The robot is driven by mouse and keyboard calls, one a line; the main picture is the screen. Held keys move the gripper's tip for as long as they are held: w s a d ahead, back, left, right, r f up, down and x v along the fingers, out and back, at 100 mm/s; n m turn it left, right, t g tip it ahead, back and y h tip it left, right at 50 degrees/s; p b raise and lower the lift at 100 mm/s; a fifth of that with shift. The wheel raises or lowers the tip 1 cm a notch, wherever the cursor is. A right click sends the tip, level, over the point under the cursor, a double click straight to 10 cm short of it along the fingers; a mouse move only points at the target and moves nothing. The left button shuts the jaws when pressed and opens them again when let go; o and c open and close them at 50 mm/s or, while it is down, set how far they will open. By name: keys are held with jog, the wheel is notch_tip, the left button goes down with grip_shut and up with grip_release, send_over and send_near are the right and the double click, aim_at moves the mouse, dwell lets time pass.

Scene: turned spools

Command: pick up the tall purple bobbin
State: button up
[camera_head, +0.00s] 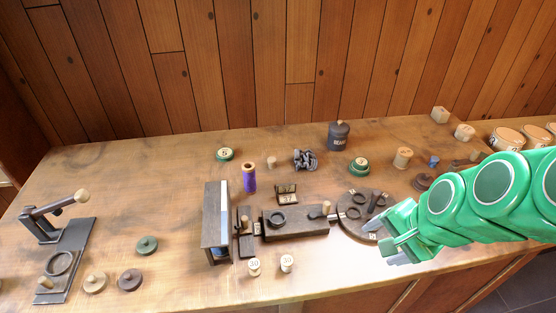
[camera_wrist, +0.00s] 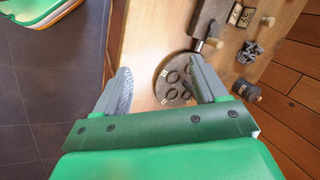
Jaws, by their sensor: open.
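The tall purple bobbin (camera_head: 249,179) stands upright on the wooden workbench, left of centre in the head view. It has a purple wound middle and a tan wooden top. It stands just right of a dark upright rack and apart from it. My gripper (camera_head: 398,251) is at the right front of the bench, well to the right of the bobbin. In the wrist view my gripper (camera_wrist: 166,88) is open, with nothing between its fingers, above the bench edge near a round dark disc (camera_wrist: 172,82). I cannot make out the bobbin in the wrist view.
The dark rack (camera_head: 214,243) and a block with a ring (camera_head: 300,222) stand near the bobbin. A dark jar (camera_head: 339,137) and a green-based spool (camera_head: 358,167) stand behind. A lever press (camera_head: 72,250) is at the left.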

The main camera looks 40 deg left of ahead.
jog(key=w+a+m+y, duration=0.3)
jog(key=a, duration=0.9)
jog(key=m+t+y, duration=0.3)
jog(key=m+y, duration=0.1)
jog(key=m, duration=0.6)
send_near(250, 170)
jog(key=a+f+m, duration=0.1)
jog(key=m, duration=0.1)
jog(key=a+f+m+t, duration=0.1)
jog(key=a+m, duration=0.1)
jog(key=w+a+f+m+t, duration=0.1)
jog(key=m, duration=0.1)
jog(key=shift+a+m, duration=0.2)
jog(key=shift+m, duration=0.2)
jog(key=shift+a+f+m+t, duration=0.3)
jog(key=shift+a+f+m, duration=0.1)
jog(key=shift+f+m, duration=0.2)
jog(key=shift+w+r+x, duration=0.1)
jog(key=shift+x, duration=1.75)
jog(key=shift+w+r+x, duration=0.1)
jog(key=shift+w+x, duration=0.05)
jog(key=shift+x, duration=1.75)
jog(key=c, duration=1.1)
